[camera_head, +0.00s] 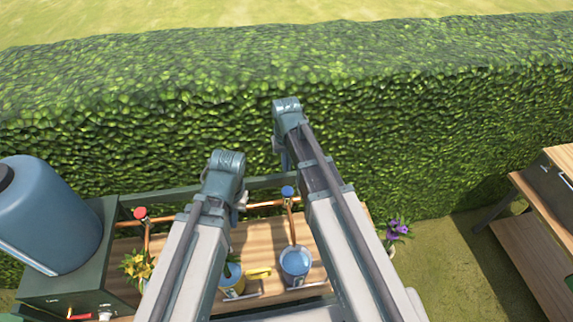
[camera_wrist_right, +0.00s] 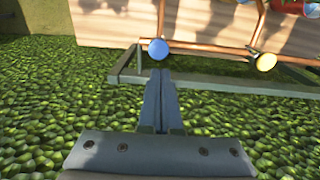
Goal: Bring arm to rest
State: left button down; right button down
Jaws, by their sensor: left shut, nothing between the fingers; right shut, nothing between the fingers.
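My two arms reach forward from the bottom of the head view, the right one further out. The right arm's bend (camera_head: 287,106) is in front of the hedge, and the left arm's bend (camera_head: 224,165) is over the back of the workbench. My right gripper (camera_wrist_right: 160,77) shows in the right wrist view, its fingers together and empty. In that view its tips appear just below a blue valve knob (camera_wrist_right: 158,49), apart from it as far as I can tell. The left gripper's fingers do not show; the left arm's links hide that area.
A wooden bench (camera_head: 262,237) carries copper pipes with a red knob (camera_head: 140,213) and a blue knob (camera_head: 288,191). A blue container (camera_head: 295,263) and yellow flowers (camera_head: 137,268) are below. A blue tank (camera_head: 47,220) stands left, purple flowers (camera_head: 398,229) right. The hedge (camera_head: 440,120) runs behind.

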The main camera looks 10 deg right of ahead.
jog(key=s+a+f+n+b, duration=0.2)
jog(key=s+a+f+b, duration=0.1)
jog(key=s+f+b, duration=0.4)
jog(key=s+a+f+n+h+b, duration=0.1)
jog(key=s+a+f+b, duration=0.2)
jog(key=s+f+b, duration=0.4)
jog(key=shift+s+f+n+b, duration=0.4)
jog(key=shift+s+b, duration=0.15)
jog(key=shift+s, duration=0.7)
